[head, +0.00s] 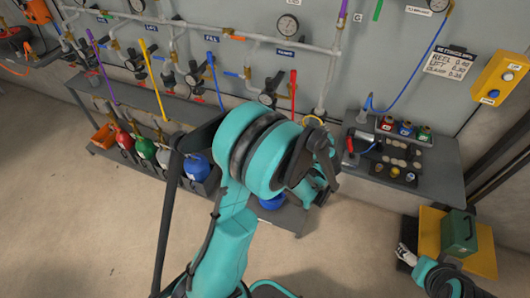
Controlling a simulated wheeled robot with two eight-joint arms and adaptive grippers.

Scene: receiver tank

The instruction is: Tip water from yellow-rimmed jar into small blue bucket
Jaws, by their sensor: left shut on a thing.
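My left arm rises from the bottom centre, and its teal wrist covers much of the middle. My left gripper (322,148) is beyond the wrist, mostly hidden, in front of the pipe wall. The yellow rim of a jar (312,120) shows at the gripper's far side. The gripper is shut on this jar, whose body is mostly hidden. I cannot see the water or judge the jar's tilt. A small blue object (272,202), possibly the blue bucket, shows partly below the wrist at the low shelf.
A grey side table (440,170) on the right bears small coloured containers and a dark tray. A low shelf with coloured round bottles (145,147) runs along the wall under pipes and valves. A green box (459,232) stands on a yellow surface at lower right. The left floor is clear.

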